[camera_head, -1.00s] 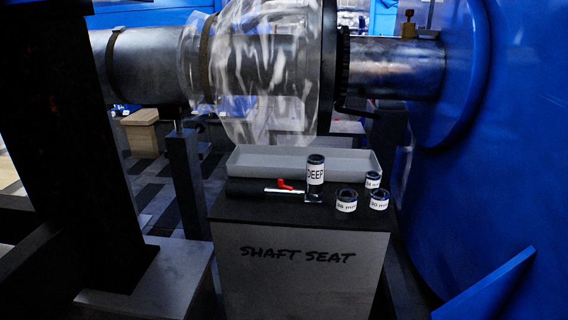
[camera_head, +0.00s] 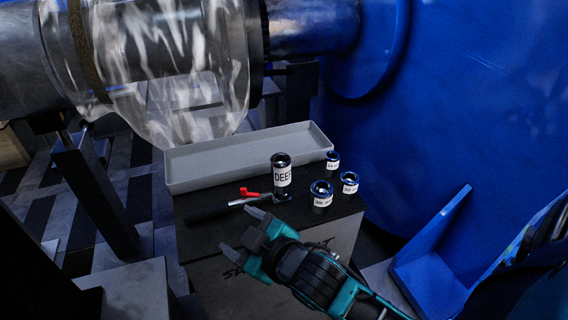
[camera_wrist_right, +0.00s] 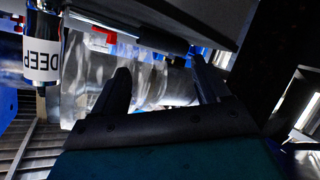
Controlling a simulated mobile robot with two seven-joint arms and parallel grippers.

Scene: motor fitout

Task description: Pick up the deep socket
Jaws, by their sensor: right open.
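The deep socket (camera_head: 281,172) is a dark metal cylinder with a white label that reads DEEP. It stands upright on the dark top of the SHAFT SEAT stand (camera_head: 210,215), in front of the grey tray. My right gripper (camera_head: 243,232) is open and empty, in front of the stand's front edge and to the lower left of the socket, apart from it. In the right wrist view the socket (camera_wrist_right: 42,50) is at the upper left, outside the two spread fingers (camera_wrist_right: 160,75). My left gripper is not in view.
Three shorter labelled sockets (camera_head: 321,195) stand to the right of the deep one. The grey tray (camera_head: 250,158) is behind.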

